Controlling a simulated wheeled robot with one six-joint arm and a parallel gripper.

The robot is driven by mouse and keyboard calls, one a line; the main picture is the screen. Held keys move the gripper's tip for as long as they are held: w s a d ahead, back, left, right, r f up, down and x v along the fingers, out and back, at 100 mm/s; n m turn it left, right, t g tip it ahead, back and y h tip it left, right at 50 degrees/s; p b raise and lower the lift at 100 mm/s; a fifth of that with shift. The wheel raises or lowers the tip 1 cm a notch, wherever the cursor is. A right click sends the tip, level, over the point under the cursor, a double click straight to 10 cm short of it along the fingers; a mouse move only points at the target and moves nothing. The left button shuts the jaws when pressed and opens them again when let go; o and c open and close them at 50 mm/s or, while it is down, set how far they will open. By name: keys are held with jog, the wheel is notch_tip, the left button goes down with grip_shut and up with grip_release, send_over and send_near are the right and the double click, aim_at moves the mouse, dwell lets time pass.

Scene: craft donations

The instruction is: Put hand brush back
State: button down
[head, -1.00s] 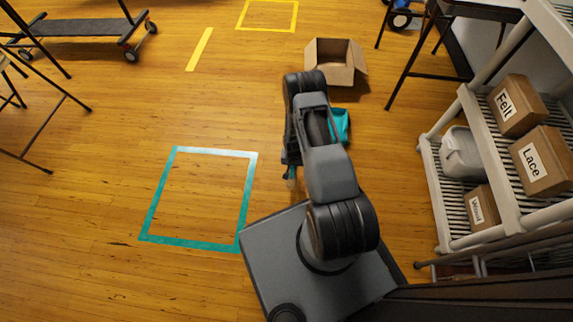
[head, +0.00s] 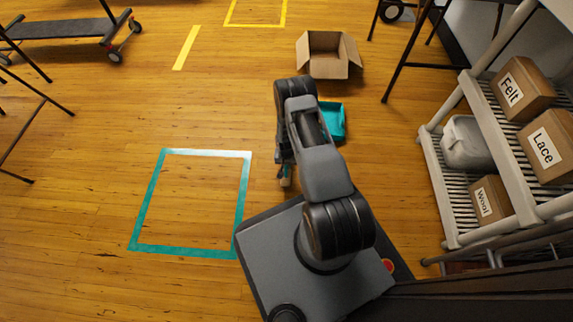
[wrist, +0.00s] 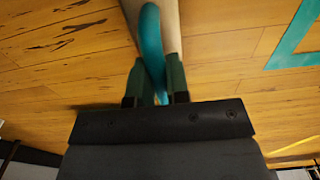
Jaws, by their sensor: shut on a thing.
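My gripper (wrist: 156,82) is shut on the hand brush, with its green fingers on either side of a teal strip (wrist: 152,40). A beige part (wrist: 170,25) of the held brush shows beside the strip in the wrist view. In the head view the held brush (head: 286,181) is a small beige and teal bit below my arm, just above or near the floor, and my arm hides most of the gripper. A teal dustpan-like tray (head: 333,120) lies on the floor just right of my arm, partly hidden by it.
A teal taped square (head: 157,200) on the wooden floor at the left is empty. An open cardboard box (head: 328,66) stands beyond the tray. A shelf (head: 465,210) with labelled boxes stands at the right. A dark flat trolley (head: 55,29) is at the far left.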

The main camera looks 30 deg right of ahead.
jog(key=shift+f, duration=0.1)
jog(key=c, duration=1.1)
grip_release()
